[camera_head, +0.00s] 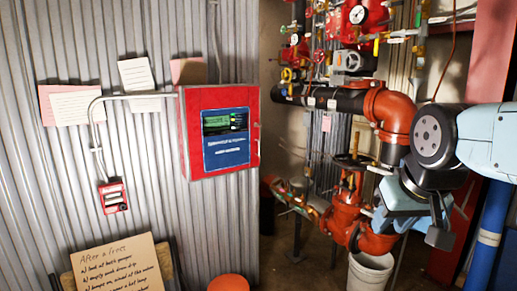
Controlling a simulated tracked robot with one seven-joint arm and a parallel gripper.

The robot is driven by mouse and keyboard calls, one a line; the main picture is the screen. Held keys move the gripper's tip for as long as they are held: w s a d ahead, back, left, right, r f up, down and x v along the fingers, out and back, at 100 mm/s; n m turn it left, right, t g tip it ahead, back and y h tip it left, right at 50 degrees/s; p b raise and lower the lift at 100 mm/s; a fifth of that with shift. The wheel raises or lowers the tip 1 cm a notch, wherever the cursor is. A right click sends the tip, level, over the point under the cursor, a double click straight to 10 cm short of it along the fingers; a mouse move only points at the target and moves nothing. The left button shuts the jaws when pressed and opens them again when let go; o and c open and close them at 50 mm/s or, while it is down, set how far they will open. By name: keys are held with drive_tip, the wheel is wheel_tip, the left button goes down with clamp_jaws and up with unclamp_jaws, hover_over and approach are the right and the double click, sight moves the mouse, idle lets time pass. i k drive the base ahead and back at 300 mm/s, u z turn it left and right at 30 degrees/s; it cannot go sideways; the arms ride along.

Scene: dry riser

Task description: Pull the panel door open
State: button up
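The red panel box (218,130) hangs on the corrugated metal wall, left of the picture's middle. Its red front door (190,140) looks shut and carries a dark display over a blue label. A small latch or handle seems to show at the door's right edge. My arm comes in from the right, light blue with dark joints. My gripper (438,222) appears as dark parts at the lower end of the arm, well to the right of the panel and apart from it. Its fingers are too unclear to tell whether they are open or shut.
Red valves and a black pipe (325,98) fill the space between panel and arm. A white bucket (370,273) stands below the red valve. A small red box (112,196), pinned papers (85,106) and a handwritten board (117,268) are at the left. An orange round object (232,287) is below the panel.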

sight(206, 157)
drive_tip(key=z, duration=0.05)
drive_tip(key=i, duration=1)
drive_tip(key=u, duration=0.05)
